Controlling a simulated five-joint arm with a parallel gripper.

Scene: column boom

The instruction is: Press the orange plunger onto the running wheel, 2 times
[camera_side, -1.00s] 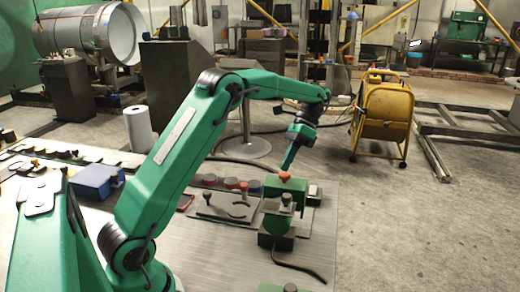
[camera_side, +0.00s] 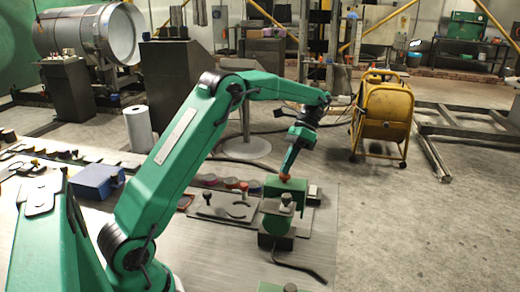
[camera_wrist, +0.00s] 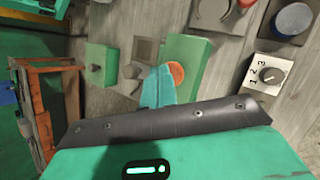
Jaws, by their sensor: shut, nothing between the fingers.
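The orange plunger (camera_side: 285,178) stands on top of a green housing (camera_side: 287,188) in the side view. My gripper (camera_side: 287,172) is shut and empty, pointing down with its tips at the plunger's top, apparently touching it. In the wrist view the plunger (camera_wrist: 177,73) shows as an orange disc beside my shut green fingers (camera_wrist: 158,88), which hide part of it. The green housing (camera_wrist: 188,48) lies around and beyond it. I cannot make out the running wheel in either view.
A vise-like block (camera_side: 278,228) stands in front of the housing. A blue box (camera_side: 97,180) lies far left on the bench.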

